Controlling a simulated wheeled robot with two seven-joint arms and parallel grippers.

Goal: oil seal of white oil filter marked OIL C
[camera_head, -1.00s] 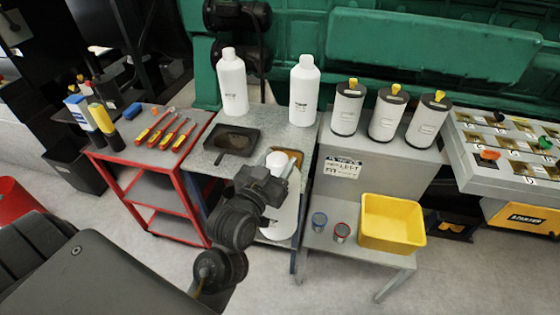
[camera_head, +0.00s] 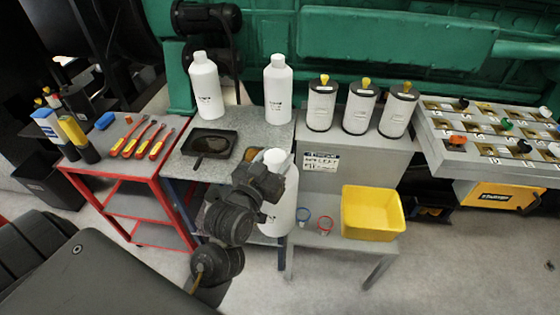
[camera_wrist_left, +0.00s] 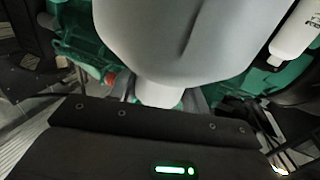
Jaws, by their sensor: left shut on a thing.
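My left gripper (camera_head: 272,180) is shut on a white bottle (camera_head: 283,203) in front of the grey bench, and its arm hides part of the bottle. In the left wrist view the bottle's pale body (camera_wrist_left: 185,40) fills the top middle, its narrower neck (camera_wrist_left: 160,93) toward the gripper. Three white filters with dark ends and yellow tops, the left (camera_head: 321,104), middle (camera_head: 359,108) and right (camera_head: 397,111), stand upright on the grey cabinet. Their markings are too small to read. Two small round things, blue-rimmed (camera_head: 303,216) and red-rimmed (camera_head: 324,226), sit on the low grey bench. My right gripper is out of view.
Two white bottles (camera_head: 207,88) (camera_head: 278,92) and a dark oil pan (camera_head: 208,144) stand on the bench. A yellow bin (camera_head: 372,213) is at right, a red tool cart (camera_head: 120,165) at left. The green engine (camera_head: 400,40) lies behind.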

